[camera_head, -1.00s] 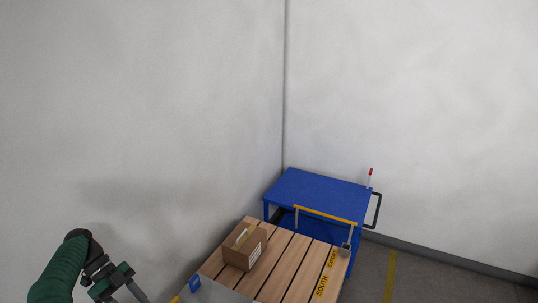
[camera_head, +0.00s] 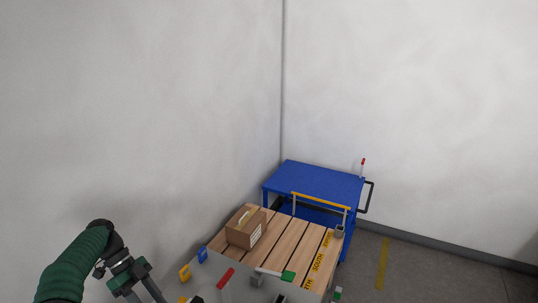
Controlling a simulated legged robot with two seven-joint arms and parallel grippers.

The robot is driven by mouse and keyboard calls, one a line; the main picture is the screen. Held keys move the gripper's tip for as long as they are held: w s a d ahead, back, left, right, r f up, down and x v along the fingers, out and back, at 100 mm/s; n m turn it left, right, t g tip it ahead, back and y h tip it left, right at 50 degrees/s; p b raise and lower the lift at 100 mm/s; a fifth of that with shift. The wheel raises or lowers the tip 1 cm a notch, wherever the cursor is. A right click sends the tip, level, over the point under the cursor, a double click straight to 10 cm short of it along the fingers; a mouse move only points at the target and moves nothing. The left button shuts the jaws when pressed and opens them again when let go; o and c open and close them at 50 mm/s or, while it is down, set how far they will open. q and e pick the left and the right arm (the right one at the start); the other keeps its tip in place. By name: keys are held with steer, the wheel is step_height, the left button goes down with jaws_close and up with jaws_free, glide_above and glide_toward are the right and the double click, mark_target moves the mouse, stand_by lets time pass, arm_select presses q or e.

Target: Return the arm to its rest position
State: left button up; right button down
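My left gripper (camera_head: 142,292) hangs at the lower left on my green arm. Its two fingers are apart with a gap between them, and their tips run past the bottom edge. Nothing shows between the visible parts of the fingers. The gripper is to the left of the workbench items and apart from them. My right arm and gripper are not in view.
A cardboard box (camera_head: 246,229) stands on a wood-slatted surface (camera_head: 285,244). A grey surface in front bears a red item (camera_head: 225,278), blue (camera_head: 202,254) and yellow (camera_head: 185,271) pieces and a green-ended part (camera_head: 288,276). A blue cart (camera_head: 315,180) stands behind, near the walls.

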arm_select(q)
steer(key=s+d+f+n+t+y+b, duration=0.2)
steer(key=d+f+n+y+b, duration=0.25)
steer(key=d+n, duration=0.5)
steer(key=s+d+f+n+t+y+b, duration=0.1)
steer(key=s+d+f+n+t+b, duration=0.1)
steer(key=s+n, duration=0.2)
steer(key=s+d+f+n+t+y+b, duration=0.2)
steer(key=s+n, duration=0.3)
steer(key=s, duration=0.4)
steer(key=shift+s+d+f+t, duration=0.15)
steer(key=shift+d+f+t, duration=0.15)
steer(key=shift+d+f, duration=0.55)
steer(key=shift+s+d+r+n, duration=0.1)
steer(key=shift+s+d+n, duration=0.05)
steer(key=shift+n, duration=0.1)
